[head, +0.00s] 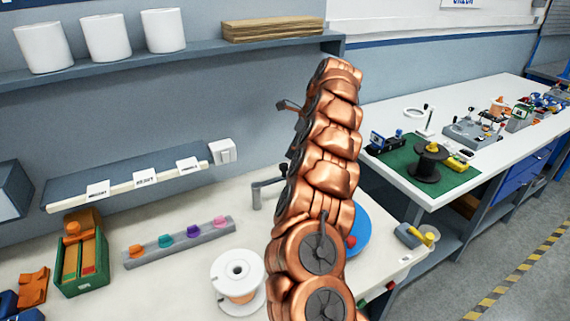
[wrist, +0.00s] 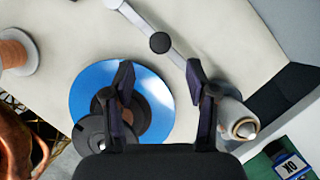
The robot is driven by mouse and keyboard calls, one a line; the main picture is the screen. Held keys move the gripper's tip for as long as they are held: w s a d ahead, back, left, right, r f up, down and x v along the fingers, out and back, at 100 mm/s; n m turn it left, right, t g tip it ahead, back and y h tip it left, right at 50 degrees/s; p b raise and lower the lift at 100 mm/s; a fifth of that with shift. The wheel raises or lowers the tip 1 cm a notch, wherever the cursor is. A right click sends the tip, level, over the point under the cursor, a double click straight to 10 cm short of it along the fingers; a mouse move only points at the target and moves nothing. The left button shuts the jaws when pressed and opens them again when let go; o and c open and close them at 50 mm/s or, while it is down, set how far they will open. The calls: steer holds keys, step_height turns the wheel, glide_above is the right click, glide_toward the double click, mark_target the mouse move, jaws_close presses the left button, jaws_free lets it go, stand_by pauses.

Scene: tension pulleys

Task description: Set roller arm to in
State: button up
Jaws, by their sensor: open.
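A pale grey bar (wrist: 150,25) with a round black cap (wrist: 160,43) runs across the top of the wrist view; it looks like the roller arm, though I cannot tell its setting. A blue disc (wrist: 90,85) with a dark hub lies at its lower left. Part of the disc (head: 361,222) shows behind my arm in the head view. My gripper (wrist: 160,74) is open and empty, its fingertips apart just below the black cap in the picture. I see no clear contact. My arm hides much of the station in the head view.
A white spool (head: 226,272) with copper wire stands at the bench front. A grey rack (head: 180,243) of coloured pieces and a green box (head: 97,262) are to the left. A grey crank-like post (head: 257,195) stands left of my arm. A grey-and-yellow part (head: 410,236) sits at right.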

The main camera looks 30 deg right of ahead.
mark_target(285, 164)
steer(key=shift+p+x, duration=1.3)
steer(key=shift+x, duration=2.55)
jaws_close()
